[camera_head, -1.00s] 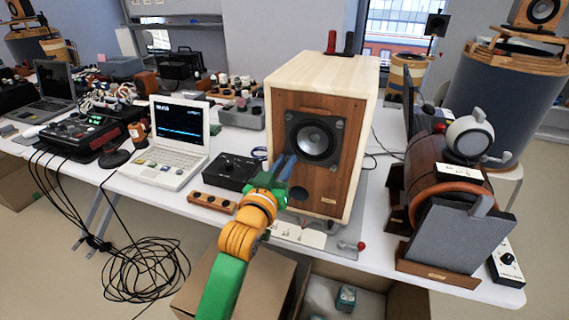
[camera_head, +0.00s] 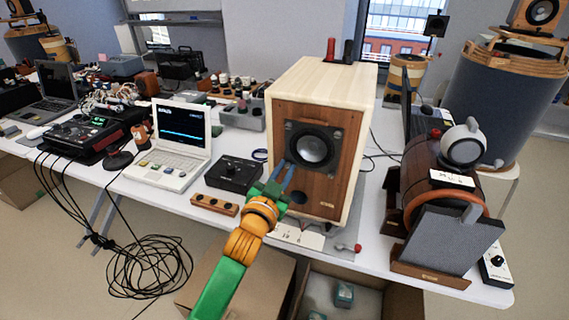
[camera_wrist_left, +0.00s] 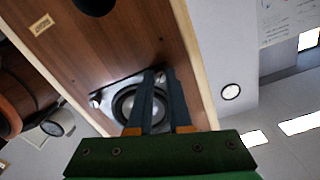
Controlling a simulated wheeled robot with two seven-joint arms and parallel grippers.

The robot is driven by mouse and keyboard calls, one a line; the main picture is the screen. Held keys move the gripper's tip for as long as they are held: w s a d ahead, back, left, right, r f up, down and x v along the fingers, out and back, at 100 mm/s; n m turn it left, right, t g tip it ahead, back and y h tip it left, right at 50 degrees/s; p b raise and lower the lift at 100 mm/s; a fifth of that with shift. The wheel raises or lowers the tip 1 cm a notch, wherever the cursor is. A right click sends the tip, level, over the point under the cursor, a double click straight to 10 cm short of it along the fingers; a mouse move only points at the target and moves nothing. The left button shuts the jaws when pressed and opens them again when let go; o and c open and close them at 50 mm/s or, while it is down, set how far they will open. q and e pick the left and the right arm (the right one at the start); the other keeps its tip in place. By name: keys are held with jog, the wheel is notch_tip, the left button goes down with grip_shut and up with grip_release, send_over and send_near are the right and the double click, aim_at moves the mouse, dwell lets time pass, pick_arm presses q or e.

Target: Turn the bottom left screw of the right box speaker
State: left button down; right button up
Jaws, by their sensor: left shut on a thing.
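The box speaker (camera_head: 330,80) stands on the white table, with a pale wood case and a brown front panel. Its round driver (camera_head: 311,147) sits in a dark square frame, and the driver also shows in the left wrist view (camera_wrist_left: 127,104). My left gripper (camera_head: 287,164) reaches in from below, its blue fingertips at the frame's bottom left corner. In the left wrist view its fingers (camera_wrist_left: 158,74) come close together at a frame corner. It is shut on the bottom left screw, which the fingertips hide. My right gripper is not in view.
A white laptop (camera_head: 182,128), a black control box (camera_head: 233,174) and a wooden strip with knobs (camera_head: 214,204) lie left of the speaker. A barrel-shaped device (camera_head: 428,172) stands to its right. Cardboard boxes (camera_head: 235,285) are below the table's front edge.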

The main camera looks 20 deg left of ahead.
pick_arm(q)
jog(key=m+p, duration=0.2)
jog(key=m, duration=0.1)
jog(key=shift+r+m, duration=0.15)
jog(key=shift+m, duration=0.25)
jog(key=m+p, duration=0.1)
jog(key=m, duration=0.2)
jog(key=shift+m, duration=0.3)
jog(key=m+p, duration=0.1)
jog(key=m, duration=0.2)
jog(key=shift+m, duration=0.4)
jog(key=m+p, duration=0.1)
jog(key=m, duration=0.3)
jog(key=m+p, duration=0.1)
jog(key=m, duration=0.4)
jog(key=m+p, duration=0.1)
jog(key=m, duration=0.2)
jog(key=shift+m, duration=0.3)
jog(key=m+p, duration=0.1)
jog(key=m, duration=0.3)
jog(key=shift+p, duration=0.3)
jog(key=shift+m+p, duration=0.55)
jog(key=shift+m, duration=1.65)
jog(key=shift+f+m, duration=0.2)
jog(key=shift+m, duration=0.1)
